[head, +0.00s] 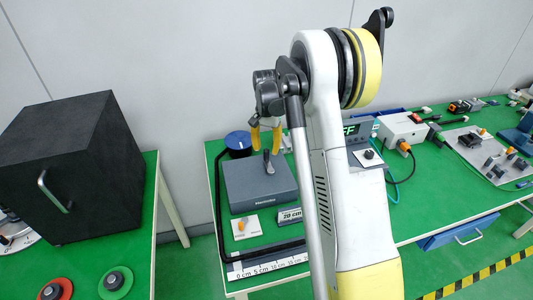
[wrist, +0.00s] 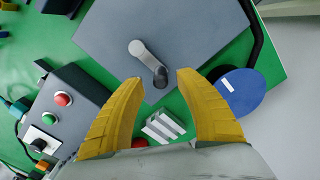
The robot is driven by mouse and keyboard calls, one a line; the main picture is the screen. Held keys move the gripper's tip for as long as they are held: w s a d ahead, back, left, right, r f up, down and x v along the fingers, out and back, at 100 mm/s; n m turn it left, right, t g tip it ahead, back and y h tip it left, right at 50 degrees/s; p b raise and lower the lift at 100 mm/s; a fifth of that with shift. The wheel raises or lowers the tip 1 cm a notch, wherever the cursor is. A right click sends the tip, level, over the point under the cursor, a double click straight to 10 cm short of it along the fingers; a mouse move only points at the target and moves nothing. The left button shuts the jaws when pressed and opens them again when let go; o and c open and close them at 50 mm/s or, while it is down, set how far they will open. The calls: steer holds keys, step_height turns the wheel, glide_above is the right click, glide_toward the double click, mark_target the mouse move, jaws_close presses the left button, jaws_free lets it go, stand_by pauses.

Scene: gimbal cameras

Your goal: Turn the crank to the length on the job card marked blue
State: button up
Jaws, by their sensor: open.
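A grey box (head: 245,190) on the green table carries a crank (head: 267,163) on its top. In the wrist view, the crank's light arm (wrist: 143,54) runs to a dark knob (wrist: 160,77). My gripper (head: 265,150) is open, pointing down above the box. In the wrist view, my yellow fingers (wrist: 160,80) stand either side of the knob's line of sight; I cannot tell whether they touch it. A sign reading "20 cm" (head: 290,215) stands before the box. A scale (head: 265,266) marked from 0 cm lies at the front. I cannot make out a blue mark on the sign.
A blue disc (head: 238,139) lies behind the box; a black bar (head: 219,205) runs along its left side. A control box (wrist: 65,100) with red and green buttons stands nearby. A large black cabinet (head: 75,160) is on the left table. My arm hides the middle.

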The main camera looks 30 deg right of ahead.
step_height(320, 180, up, 9)
steer(key=shift+r, duration=0.15)
steer(key=shift+a, duration=0.1)
stand_by(0.4)
steer(key=s+a+r+n+t, duration=0.3)
steer(key=s+a+r+n, duration=0.1)
steer(key=s+a+r, duration=0.65)
steer(key=s+a+f+n+t, duration=0.2)
steer(key=s+a, duration=0.3)
steer(key=s, duration=0.3)
steer(key=s+a+f+n+t, duration=0.2)
steer(key=s+a, duration=0.3)
steer(key=s, duration=0.3)
steer(key=shift+s+n, duration=0.3)
steer(key=shift+n, duration=0.6)
steer(key=shift+d, duration=0.1)
steer(key=shift+c, duration=0.5)
